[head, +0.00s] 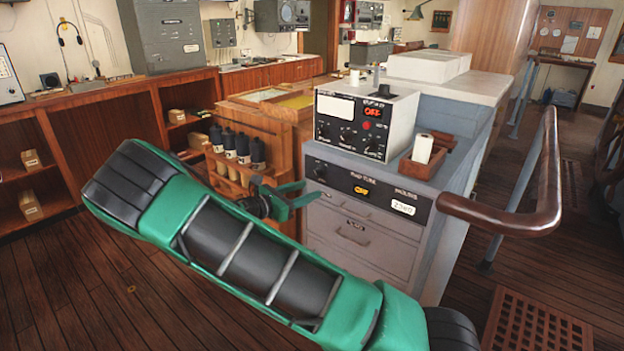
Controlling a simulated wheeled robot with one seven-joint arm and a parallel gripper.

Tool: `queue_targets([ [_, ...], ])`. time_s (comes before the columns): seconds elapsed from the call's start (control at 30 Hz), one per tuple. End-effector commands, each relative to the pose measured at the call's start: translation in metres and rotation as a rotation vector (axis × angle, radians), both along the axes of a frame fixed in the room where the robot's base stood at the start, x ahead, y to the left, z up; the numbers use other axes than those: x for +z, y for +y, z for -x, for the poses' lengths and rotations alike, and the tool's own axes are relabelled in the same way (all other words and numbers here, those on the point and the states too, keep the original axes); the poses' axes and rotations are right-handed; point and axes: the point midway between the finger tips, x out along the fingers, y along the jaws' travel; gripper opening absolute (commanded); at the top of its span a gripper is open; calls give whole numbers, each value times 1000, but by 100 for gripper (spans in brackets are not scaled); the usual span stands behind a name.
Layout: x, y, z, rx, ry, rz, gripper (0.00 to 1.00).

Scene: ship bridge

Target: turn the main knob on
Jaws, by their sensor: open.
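A light grey control box (362,120) stands on a grey cabinet (360,240), with a red "OFF" display, a red button (366,125) and a row of black knobs (346,136) on its front. The black panel (372,188) below it has a dark knob (320,170) at its left, a yellow "OFF" display and a white display. Which knob is the main one I cannot tell; the small lettering is unreadable. My gripper (308,192) has green fingers. It is open and empty, in front of the left part of the black panel.
A brown wooden tray (428,157) with a white roll sits right of the box. A curved handrail (520,212) stands to the right. A wooden rack of dark bottles (240,150) is left of the cabinet. Plank floor is clear at the left.

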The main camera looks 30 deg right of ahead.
Motion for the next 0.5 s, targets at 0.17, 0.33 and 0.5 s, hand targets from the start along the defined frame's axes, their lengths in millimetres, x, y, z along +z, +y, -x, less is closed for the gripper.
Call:
queue_targets([
  [0.17, 3, 27, -20, 86, 70, 119, 46],
  [0.33, 4, 29, -27, 106, 88, 148, 46],
  [0.5, 4, 7, -33, 103, 87, 147, 46],
])
